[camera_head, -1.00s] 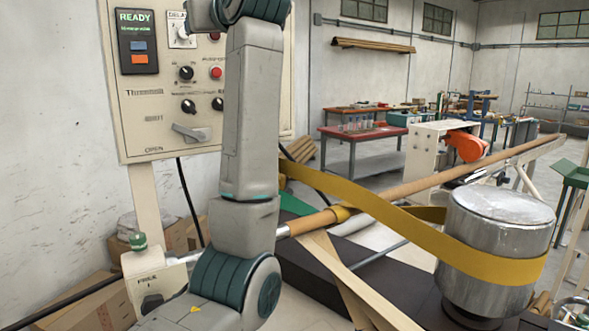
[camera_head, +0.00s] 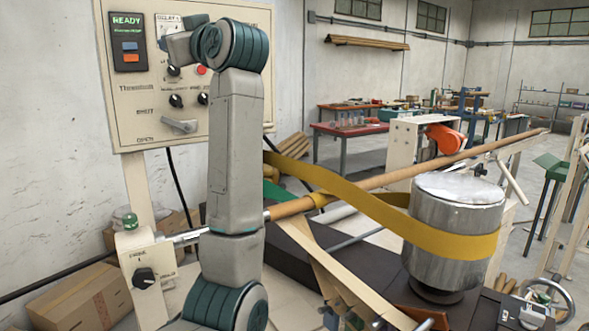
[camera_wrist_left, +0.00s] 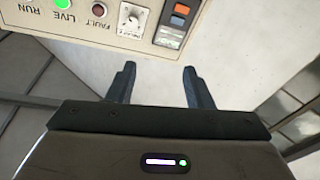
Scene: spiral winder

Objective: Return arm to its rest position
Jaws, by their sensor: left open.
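My left arm stands upright in the head view, in front of the control panel (camera_head: 140,95). Its wrist is bent over at the top, and the fingers cannot be made out there. In the left wrist view my left gripper (camera_wrist_left: 158,85) is open and empty. Its two fingers are apart, with the white wall behind them. My right gripper shows in neither view.
A brown tube (camera_head: 400,175) runs diagonally to the right, with a yellow belt (camera_head: 340,190) looped around it and a metal drum (camera_head: 455,225). A switch box (camera_head: 140,262) stands low left. Cardboard boxes (camera_head: 80,298) lie by the wall. A red table (camera_head: 350,130) stands further back.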

